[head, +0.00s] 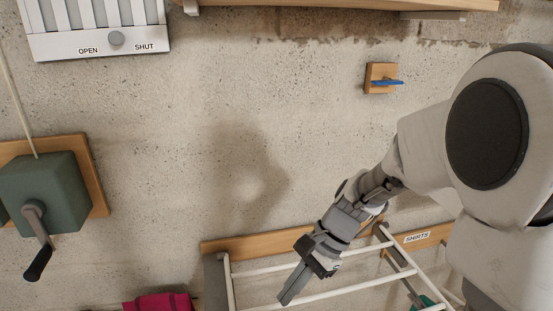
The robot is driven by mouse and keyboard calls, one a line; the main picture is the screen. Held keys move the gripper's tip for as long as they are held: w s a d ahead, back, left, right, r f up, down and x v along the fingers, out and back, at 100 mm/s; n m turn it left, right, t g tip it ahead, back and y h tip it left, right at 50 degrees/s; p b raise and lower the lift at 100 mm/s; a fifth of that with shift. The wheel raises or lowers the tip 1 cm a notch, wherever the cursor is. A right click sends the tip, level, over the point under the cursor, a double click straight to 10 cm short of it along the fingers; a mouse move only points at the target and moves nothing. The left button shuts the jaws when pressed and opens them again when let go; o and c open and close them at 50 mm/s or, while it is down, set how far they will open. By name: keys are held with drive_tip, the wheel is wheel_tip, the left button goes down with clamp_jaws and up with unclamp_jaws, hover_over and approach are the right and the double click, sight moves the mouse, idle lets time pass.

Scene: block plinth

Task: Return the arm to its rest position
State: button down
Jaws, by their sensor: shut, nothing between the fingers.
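My arm comes in from the right side of the head view and reaches down and to the left. My gripper (293,284) is at its end, with the fingers together and nothing between them. It is in front of a white drying rack (270,268) at the bottom of the view. I cannot tell whether the fingers touch a rack bar.
A wooden rail (230,245) with a SHIRTS label (417,237) runs behind the rack. A blue peg (385,82) juts out upper right. A magenta cloth (160,303) shows below.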

drive_tip(key=s+d+r+n+t+h, duration=0.6)
drive_tip(key=s+d+r+n+t, duration=0.1)
drive_tip(key=s+d+r+n, duration=0.3)
wheel_tip(320, 180, up, 2)
drive_tip(key=shift+s+d+r+t, duration=0.2)
drive_tip(key=shift+d+r+t, duration=0.1)
drive_tip(key=shift+d, duration=0.55)
drive_tip(key=shift+s, duration=0.1)
